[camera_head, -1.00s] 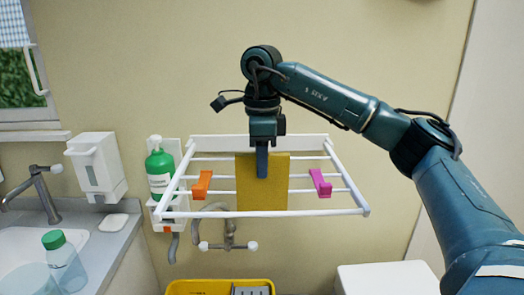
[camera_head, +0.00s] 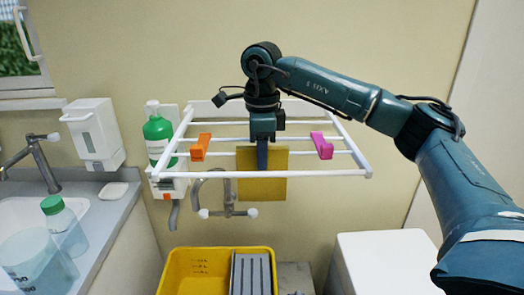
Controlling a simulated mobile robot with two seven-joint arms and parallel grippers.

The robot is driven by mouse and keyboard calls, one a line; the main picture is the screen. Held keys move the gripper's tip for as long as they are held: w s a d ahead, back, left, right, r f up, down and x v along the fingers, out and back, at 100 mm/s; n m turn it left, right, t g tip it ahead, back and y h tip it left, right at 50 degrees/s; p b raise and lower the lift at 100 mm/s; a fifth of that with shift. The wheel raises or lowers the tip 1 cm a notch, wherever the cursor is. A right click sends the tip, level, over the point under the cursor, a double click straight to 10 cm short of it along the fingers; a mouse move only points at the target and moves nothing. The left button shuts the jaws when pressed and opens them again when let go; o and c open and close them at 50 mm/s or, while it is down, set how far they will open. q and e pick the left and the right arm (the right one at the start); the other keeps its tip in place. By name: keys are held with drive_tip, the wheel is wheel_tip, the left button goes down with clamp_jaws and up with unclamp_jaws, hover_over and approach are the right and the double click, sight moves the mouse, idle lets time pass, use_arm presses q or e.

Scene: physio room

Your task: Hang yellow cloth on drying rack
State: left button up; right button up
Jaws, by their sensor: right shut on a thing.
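The yellow cloth (camera_head: 275,158) hangs flat and upright at the middle of the white drying rack (camera_head: 330,174), between the orange and pink clips. The rack's front bar crosses in front of the cloth, and the cloth's lower edge shows a little below that bar. My right gripper (camera_head: 262,166) points down from above and is shut on the cloth's upper middle part. I cannot tell whether the cloth rests on a bar. My left gripper is not in view.
An orange clip (camera_head: 200,147) and a pink clip (camera_head: 322,146) sit on the rack. A green bottle (camera_head: 157,130) is at its left. Below are pipes, a yellow crate (camera_head: 190,265) and a white box (camera_head: 385,262). A sink counter (camera_head: 115,220) fills the left.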

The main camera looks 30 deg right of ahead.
drive_tip(key=shift+f, duration=0.2)
drive_tip(key=o, duration=0.6)
drive_tip(key=shift+c, duration=0.2)
drive_tip(key=o, duration=0.3)
drive_tip(key=shift+r, duration=0.1)
wheel_tip(320, 180, up, 2)
drive_tip(key=shift+r+p, duration=0.1)
drive_tip(key=shift+p, duration=0.8)
drive_tip(key=shift+r+p, duration=0.7)
drive_tip(key=shift+r, duration=2.65)
drive_tip(key=shift+f, duration=0.1)
